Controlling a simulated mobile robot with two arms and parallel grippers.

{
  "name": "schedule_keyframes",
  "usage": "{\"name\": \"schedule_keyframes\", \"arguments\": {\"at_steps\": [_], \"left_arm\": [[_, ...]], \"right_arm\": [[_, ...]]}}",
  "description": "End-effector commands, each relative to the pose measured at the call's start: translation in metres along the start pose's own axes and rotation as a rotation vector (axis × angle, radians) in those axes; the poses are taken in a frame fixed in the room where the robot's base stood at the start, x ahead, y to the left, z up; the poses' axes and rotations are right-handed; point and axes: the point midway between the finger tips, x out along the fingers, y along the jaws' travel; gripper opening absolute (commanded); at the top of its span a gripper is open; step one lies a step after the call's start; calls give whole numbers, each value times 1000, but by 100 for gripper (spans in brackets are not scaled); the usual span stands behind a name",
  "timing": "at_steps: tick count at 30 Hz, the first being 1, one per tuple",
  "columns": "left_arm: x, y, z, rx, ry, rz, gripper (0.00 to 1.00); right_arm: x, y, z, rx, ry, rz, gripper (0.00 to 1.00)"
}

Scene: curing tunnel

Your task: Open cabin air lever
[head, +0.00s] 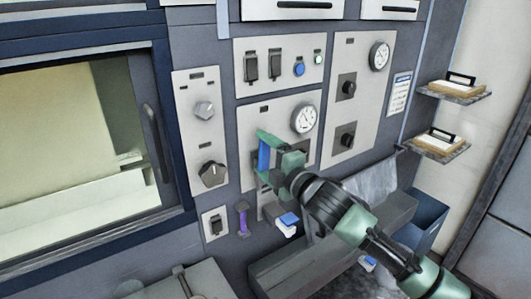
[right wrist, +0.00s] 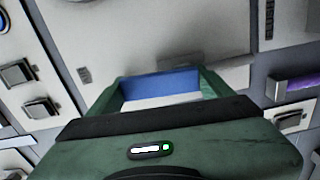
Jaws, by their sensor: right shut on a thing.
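My right gripper (head: 266,156) reaches in from the lower right to the control wall. It is shut on a blue handle (head: 263,153) on the panel below the round gauge. In the right wrist view, a blue strip (right wrist: 160,84) shows between the green fingers, close to the pale panel. The handle's base is hidden behind the gripper, and no label can be read, so I cannot tell whether it is the cabin air lever. A purple handle (head: 243,218) and a blue-topped white fitting (head: 288,223) sit lower on the wall. My left gripper is not in view.
Panels around hold a round gauge (head: 304,119), a black knob (head: 213,173), switches and a blue button (head: 299,69). A windowed door (head: 153,140) is at left. Shelves (head: 440,146) with boxes jut out at right. A grey ledge (head: 285,270) runs below.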

Motion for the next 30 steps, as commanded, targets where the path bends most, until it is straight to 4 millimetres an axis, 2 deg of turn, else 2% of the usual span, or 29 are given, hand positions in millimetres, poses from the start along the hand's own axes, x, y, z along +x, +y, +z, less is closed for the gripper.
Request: {"name": "schedule_keyframes", "arguments": {"at_steps": [7,22,23,24,25,30], "left_arm": [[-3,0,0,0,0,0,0],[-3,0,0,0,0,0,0],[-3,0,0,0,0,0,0],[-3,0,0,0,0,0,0],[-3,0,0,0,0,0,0],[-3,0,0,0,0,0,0]], "right_arm": [[0,-3,-2,-73,-1,-5,8],[0,-4,-2,-90,-1,-6,8],[0,-4,-2,-90,-1,-6,86],[0,-4,-2,-90,-1,-6,97],[0,-3,-2,-89,-1,-5,100],[0,-2,-3,-88,-1,-3,100]]}}
